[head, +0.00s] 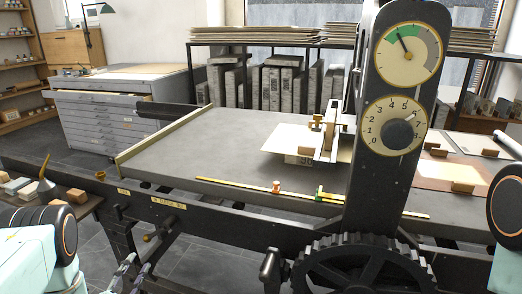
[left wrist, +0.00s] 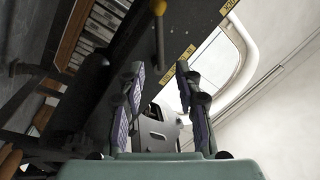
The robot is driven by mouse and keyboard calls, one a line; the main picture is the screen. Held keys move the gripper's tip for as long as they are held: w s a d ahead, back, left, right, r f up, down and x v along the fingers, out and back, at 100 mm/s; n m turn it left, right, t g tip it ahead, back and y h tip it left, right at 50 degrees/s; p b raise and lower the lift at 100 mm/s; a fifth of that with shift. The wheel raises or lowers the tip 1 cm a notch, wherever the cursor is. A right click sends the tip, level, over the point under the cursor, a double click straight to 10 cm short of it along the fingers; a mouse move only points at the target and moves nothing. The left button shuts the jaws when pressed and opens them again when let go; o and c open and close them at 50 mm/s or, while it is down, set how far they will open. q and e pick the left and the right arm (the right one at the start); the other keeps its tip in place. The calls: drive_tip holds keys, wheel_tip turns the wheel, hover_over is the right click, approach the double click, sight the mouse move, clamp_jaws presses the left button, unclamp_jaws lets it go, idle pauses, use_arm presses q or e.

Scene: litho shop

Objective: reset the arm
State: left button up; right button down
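My left gripper (head: 132,274) shows at the bottom of the head view, low in front of the press's near side rail. In the left wrist view its two fingers (left wrist: 158,98) stand apart with nothing between them, so it is open and empty. My left arm comes in from the lower left of the head view.
The press bed (head: 220,150) fills the middle, with a dark dial column (head: 395,120) and a large gear (head: 360,270) at its near side. A small side table (head: 85,205) with blocks stands at the left. A grey drawer cabinet (head: 120,115) stands behind. Floor shows below the press.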

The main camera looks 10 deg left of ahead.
use_arm(q)
drive_tip(key=s+d+f+n+g+y, duration=0.1)
drive_tip(key=s+f+n+g, duration=0.25)
drive_tip(key=f, duration=0.25)
drive_tip(key=s+d+f+n+g, duration=0.1)
drive_tip(key=s+f+n+g, duration=0.15)
drive_tip(key=f+g, duration=0.2)
drive_tip(key=s+d+f+n+g+h+p, duration=0.1)
drive_tip(key=s+d+f+n+g, duration=0.25)
drive_tip(key=s+d, duration=0.35)
drive_tip(key=s+d+r+n+g+h+p, duration=0.1)
drive_tip(key=s+d+r+n+g+p, duration=0.15)
drive_tip(key=s+d+g, duration=0.75)
drive_tip(key=s+d+r+m+t+p, duration=0.1)
drive_tip(key=s+d+r+m, duration=0.1)
drive_tip(key=s+r, duration=0.3)
wheel_tip(320, 180, up, 3)
drive_tip(key=shift+s+r+t, duration=0.1)
drive_tip(key=shift+s+t, duration=0.25)
